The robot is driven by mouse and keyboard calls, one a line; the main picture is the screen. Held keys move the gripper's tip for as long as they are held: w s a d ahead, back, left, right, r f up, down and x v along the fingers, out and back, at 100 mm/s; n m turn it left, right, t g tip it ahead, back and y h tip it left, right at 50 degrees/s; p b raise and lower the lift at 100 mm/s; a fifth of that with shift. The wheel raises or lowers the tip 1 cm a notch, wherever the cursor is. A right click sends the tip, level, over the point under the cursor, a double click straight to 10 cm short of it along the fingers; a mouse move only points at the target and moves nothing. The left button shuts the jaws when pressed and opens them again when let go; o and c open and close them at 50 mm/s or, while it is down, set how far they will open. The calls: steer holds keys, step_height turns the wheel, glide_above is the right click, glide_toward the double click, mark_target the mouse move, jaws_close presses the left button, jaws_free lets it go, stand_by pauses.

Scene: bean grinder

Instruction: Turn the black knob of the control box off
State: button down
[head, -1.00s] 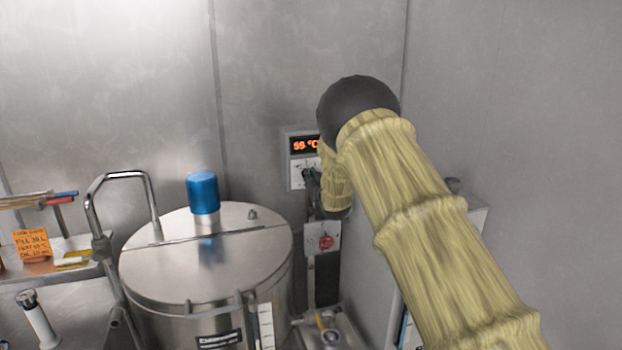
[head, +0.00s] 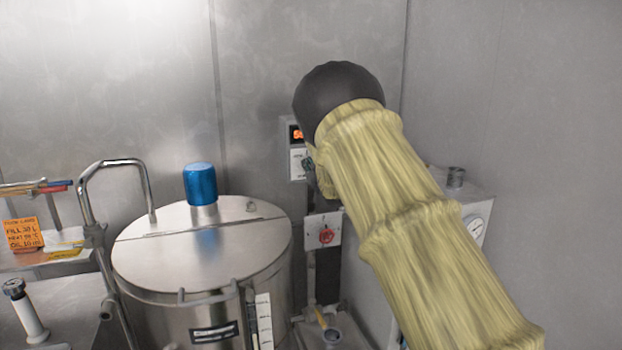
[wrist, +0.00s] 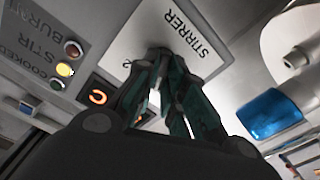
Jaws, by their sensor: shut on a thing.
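The control box (head: 297,158) is on the back wall, with an orange lit display on its upper part. My arm covers its right side in the head view. In the wrist view its white panel marked STIRRER (wrist: 185,32) lies right in front of my gripper (wrist: 162,62). The dark green fingers are shut on the black knob at the panel. The knob is almost wholly hidden between them, so its pointing direction cannot be told. In the head view my gripper (head: 307,164) is a small dark shape at the box's lower front.
A steel kettle (head: 205,265) with a blue cap (head: 201,184) stands left below the box. A white plate with a red knob (head: 325,235) is beneath. In the wrist view a yellow lamp (wrist: 64,70) is lit between red and green ones. A gauge box stands right.

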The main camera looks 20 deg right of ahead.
steer(key=shift+f+n+b, duration=0.1)
steer(key=shift+n+b, duration=1.8)
steer(key=shift+b, duration=0.1)
steer(key=c, duration=1.5)
jaws_free()
steer(key=s, duration=1.2)
steer(key=shift+d, duration=0.2)
